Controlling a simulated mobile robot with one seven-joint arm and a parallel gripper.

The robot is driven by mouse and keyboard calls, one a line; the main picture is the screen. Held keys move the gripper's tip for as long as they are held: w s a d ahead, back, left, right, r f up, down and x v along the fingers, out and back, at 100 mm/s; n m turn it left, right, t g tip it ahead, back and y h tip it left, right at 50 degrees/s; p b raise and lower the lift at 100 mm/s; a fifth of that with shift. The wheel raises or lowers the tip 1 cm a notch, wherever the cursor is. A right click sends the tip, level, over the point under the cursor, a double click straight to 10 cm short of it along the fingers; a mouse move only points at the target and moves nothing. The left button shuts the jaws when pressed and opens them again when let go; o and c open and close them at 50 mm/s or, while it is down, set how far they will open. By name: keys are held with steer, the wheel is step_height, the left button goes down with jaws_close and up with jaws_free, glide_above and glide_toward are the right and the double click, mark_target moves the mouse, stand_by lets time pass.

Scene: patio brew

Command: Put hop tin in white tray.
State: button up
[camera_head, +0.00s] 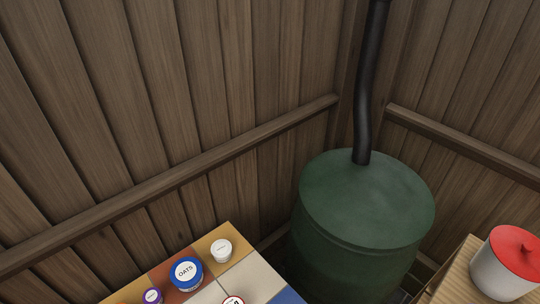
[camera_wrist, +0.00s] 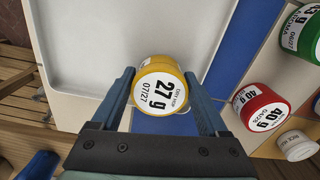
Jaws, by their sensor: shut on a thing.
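The hop tin (camera_wrist: 160,88) is a small yellow tin whose white label reads 27 g. It sits between the two blue fingers of my gripper (camera_wrist: 159,76) in the wrist view, and the gripper is shut on it. The white tray (camera_wrist: 85,55) spreads behind the tin at the upper left of that view. The tin overlaps the tray's near right part in the picture; I cannot tell its height above the tray or whether it touches. My gripper and the hop tin do not show in the head view.
In the wrist view, a red tin (camera_wrist: 262,106), a green tin (camera_wrist: 302,32) and a white tin (camera_wrist: 297,146) stand right of the tray on coloured tiles. In the head view are a blue oats tin (camera_head: 186,274), a green barrel (camera_head: 365,205) and a red-lidded pot (camera_head: 500,276).

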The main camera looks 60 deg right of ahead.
steer(key=o, duration=1.2)
steer(key=shift+f, duration=0.1)
steer(key=shift+o, duration=0.2)
step_height(320, 180, up, 12)
steer(key=p, duration=0.1)
steer(key=shift+r, duration=0.2)
steer(key=shift+w, duration=0.1)
